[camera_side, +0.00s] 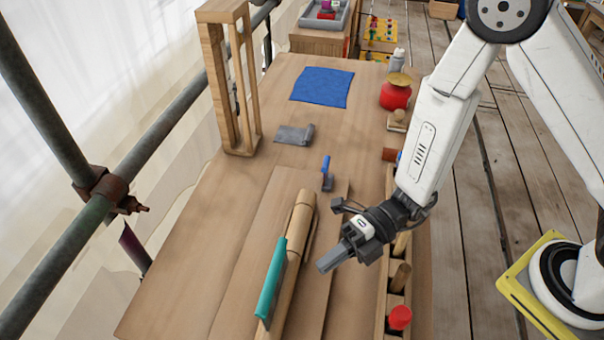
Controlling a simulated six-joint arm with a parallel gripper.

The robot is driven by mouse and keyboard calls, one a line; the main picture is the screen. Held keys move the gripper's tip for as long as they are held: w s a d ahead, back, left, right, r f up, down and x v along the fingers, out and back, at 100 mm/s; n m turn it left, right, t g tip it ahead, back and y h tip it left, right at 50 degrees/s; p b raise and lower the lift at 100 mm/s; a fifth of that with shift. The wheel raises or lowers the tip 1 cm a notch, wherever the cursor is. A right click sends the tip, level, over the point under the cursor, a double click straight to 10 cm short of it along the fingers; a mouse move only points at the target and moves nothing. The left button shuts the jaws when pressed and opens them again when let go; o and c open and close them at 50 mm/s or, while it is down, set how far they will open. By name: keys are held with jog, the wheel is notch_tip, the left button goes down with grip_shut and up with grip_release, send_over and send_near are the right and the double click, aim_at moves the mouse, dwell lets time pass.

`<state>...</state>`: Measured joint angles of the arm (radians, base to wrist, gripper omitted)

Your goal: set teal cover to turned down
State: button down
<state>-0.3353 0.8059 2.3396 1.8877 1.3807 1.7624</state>
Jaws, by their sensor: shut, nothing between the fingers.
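The teal cover (270,283) is a narrow flat strip along the left side of a long light wooden bar (299,229) on the workbench. It looks tilted up on edge, with its broad face toward the left; its exact angle is hard to tell. My gripper (323,268) is shut and empty. Its fingertips point left and down, a little to the right of the wooden bar and apart from the teal cover.
A grey piece (294,134), a blue cloth (322,86) and a red pot (395,95) lie farther back. A wooden rack (400,278) with a red-topped item runs along the right edge.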

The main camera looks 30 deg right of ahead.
aim_at(275, 281)
jog(key=shift+w+a+f, duration=0.25)
jog(key=shift+w+a, duration=0.2)
jog(key=shift+a, duration=0.4)
jog(key=shift+w+a+f, duration=0.3)
jog(key=shift+w+a, duration=0.15)
jog(key=shift+a, duration=0.45)
jog(key=shift+w+a+f, duration=0.25)
jog(key=shift+w+a, duration=0.2)
jog(key=shift+a, duration=0.4)
